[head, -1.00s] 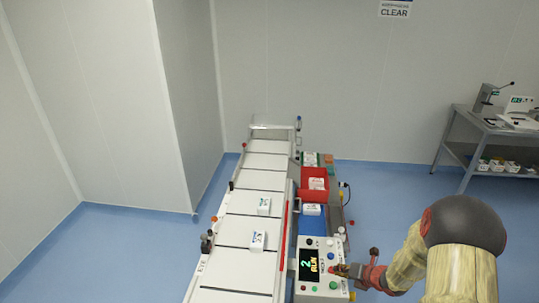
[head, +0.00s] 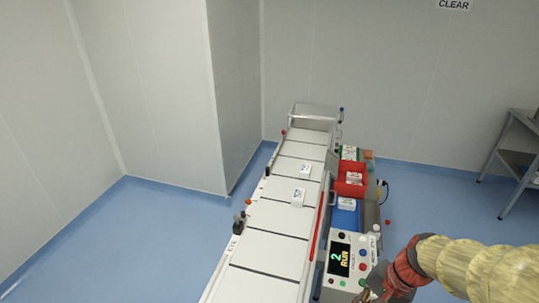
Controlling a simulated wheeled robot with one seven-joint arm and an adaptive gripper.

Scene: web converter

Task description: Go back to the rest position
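My gripper (head: 377,288) is at the bottom of the head view, at the lower right of the control panel (head: 345,262). Its dark fingers are small and partly cut by the frame edge, so I cannot tell whether they are open or shut. I see nothing clearly held. I cannot tell whether it touches the panel. My arm runs off to the lower right. The panel has a display (head: 340,261) with a green 2 and orange letters, and several coloured buttons.
The conveyor (head: 285,215) carries two white packs (head: 305,169) (head: 298,197). A grey table (head: 520,150) stands at right.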

